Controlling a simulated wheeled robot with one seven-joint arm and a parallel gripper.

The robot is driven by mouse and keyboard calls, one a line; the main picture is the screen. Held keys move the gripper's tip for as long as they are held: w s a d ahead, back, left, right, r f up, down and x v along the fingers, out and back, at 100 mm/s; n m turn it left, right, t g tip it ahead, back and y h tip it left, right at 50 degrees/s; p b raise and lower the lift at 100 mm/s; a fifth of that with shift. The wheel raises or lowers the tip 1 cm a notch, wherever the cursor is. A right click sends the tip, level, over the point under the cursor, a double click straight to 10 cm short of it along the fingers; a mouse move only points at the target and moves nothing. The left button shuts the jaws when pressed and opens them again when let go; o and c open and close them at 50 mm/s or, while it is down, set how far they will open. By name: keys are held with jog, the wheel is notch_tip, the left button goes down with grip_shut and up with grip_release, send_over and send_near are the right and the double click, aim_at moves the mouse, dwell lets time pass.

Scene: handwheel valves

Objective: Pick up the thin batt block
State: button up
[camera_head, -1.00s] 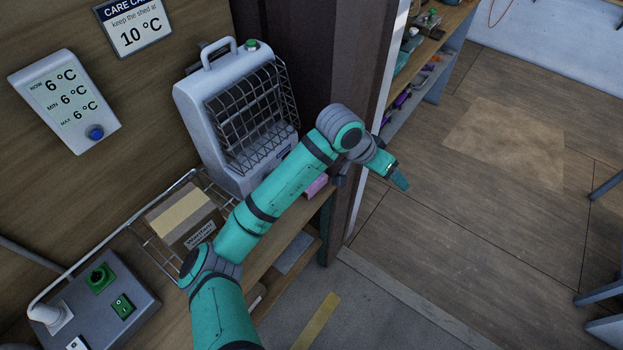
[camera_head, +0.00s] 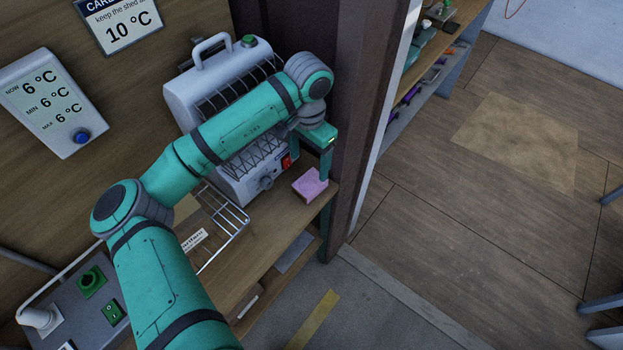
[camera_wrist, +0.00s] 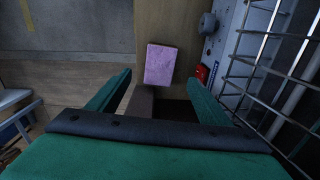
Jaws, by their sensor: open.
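The thin batt block is a pink-purple slab (camera_head: 310,184) lying on the wooden shelf at its right end, in front of the heater. It also shows in the wrist view as a pink rectangle (camera_wrist: 160,65) beyond the fingertips, between them from left to right. My gripper (camera_head: 310,158) is near the block in the head view, beside the dark post. In the wrist view its two teal fingers (camera_wrist: 158,82) are spread wide with nothing between them. The fingers do not appear to touch the block.
The grey heater (camera_head: 222,85) with its wire guard (camera_wrist: 268,50) stands close beside the block. A wire rack (camera_head: 222,228) lies to the left on the shelf (camera_head: 262,262). A dark post (camera_head: 352,100) rises just right of the shelf end. Open floor (camera_head: 450,230) lies beyond.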

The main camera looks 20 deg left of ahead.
send_over(310, 182)
jog(key=f, duration=0.5)
jog(key=shift+s+d+f, duration=0.1)
jog(key=shift+s+f, duration=0.15)
jog(key=shift+s, duration=0.1)
jog(key=shift+w+f, duration=0.2)
jog(key=shift+f, duration=1.15)
jog(key=shift+w+f, duration=0.2)
jog(key=shift+f, duration=1.1)
jog(key=c, duration=1.1)
